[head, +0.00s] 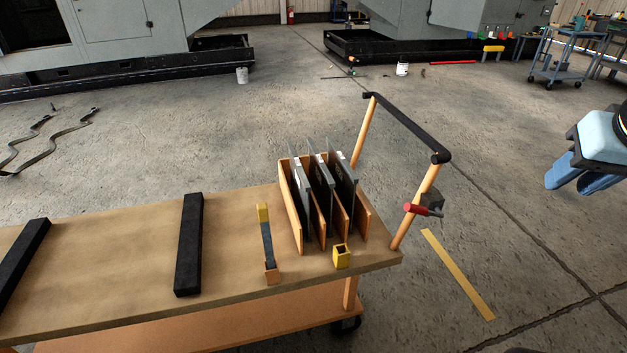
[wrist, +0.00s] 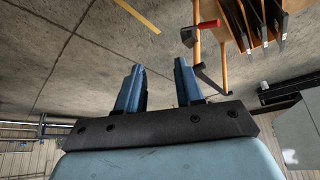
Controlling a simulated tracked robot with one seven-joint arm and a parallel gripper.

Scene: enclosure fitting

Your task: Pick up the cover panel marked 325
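Several thin dark cover panels with grey edges stand upright in a wooden slotted rack (head: 290,212) at the right end of the cart. One panel (head: 322,185) is near the rack's middle. Pale patches show on some panels, but no number is readable, so I cannot tell which is 325. My gripper (head: 574,182) is at the far right in the head view, well apart from the rack. In the wrist view its two blue fingers (wrist: 158,72) are spread with nothing between them. Panels and rack also show at the top right there, partly cut off.
The cart's wooden top (head: 110,250) carries black bars (head: 189,245), a yellow-tipped dark tool (head: 267,238) and a small yellow box (head: 341,257). The cart's black-topped handle (head: 405,125), with a red-handled clamp (head: 420,209), rises between rack and gripper.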

